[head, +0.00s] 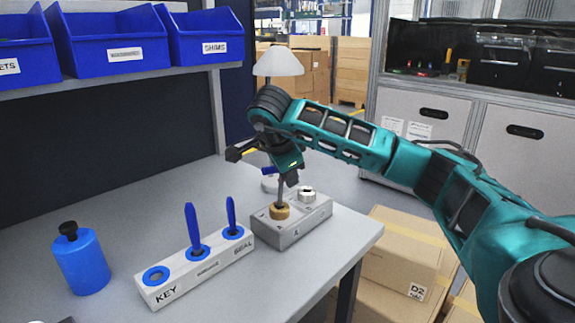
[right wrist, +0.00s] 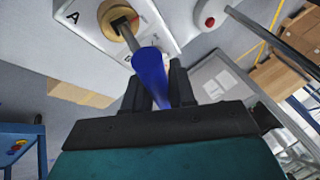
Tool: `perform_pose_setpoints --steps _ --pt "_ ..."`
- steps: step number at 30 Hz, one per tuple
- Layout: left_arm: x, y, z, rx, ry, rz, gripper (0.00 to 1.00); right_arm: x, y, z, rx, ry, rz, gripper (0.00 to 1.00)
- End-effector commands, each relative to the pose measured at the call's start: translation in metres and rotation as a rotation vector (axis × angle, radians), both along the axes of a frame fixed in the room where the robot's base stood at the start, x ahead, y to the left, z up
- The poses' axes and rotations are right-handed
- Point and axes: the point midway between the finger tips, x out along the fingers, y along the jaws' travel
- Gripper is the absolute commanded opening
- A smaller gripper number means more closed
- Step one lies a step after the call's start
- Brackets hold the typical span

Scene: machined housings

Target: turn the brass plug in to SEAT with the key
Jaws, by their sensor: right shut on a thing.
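The brass plug (head: 279,211) sits in the top of a grey metal housing (head: 300,232) near the table's right edge. It also shows in the right wrist view (right wrist: 108,22), beside a letter A. My right gripper (head: 288,174) is above the plug, shut on the blue handle (right wrist: 150,70) of the key. The key's steel shaft (head: 281,192) runs down to the plug's centre and its tip meets a dark opening there. How deep it sits is hidden. In the wrist view the key slants across the picture. My left gripper is not in view.
A white rack (head: 166,294) marked KEY and SEAL holds two blue-handled tools; its KEY hole is empty. A blue bottle (head: 82,264) stands at left. A silver fitting (head: 306,194) is on the housing behind the plug. Blue bins (head: 115,45) line a shelf; cartons (head: 398,262) stand below the table.

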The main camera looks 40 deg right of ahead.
Motion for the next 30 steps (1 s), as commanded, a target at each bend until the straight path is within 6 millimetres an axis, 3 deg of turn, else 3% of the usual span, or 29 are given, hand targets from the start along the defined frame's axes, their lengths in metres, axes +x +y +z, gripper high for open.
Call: perform_pose_setpoints --steps 3,13,22,30 --pt "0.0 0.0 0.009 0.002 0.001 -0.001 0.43 0.001 0.001 0.001 0.003 -0.003 -0.059 0.0" --pt "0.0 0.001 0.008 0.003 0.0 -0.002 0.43 0.001 0.001 0.0 0.004 -0.005 -0.076 0.0" --pt "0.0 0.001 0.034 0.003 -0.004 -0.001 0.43 0.002 0.002 0.002 0.005 -0.002 -0.273 0.0" --pt "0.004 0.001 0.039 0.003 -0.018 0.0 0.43 0.001 0.002 -0.001 0.003 -0.003 -0.317 0.0"
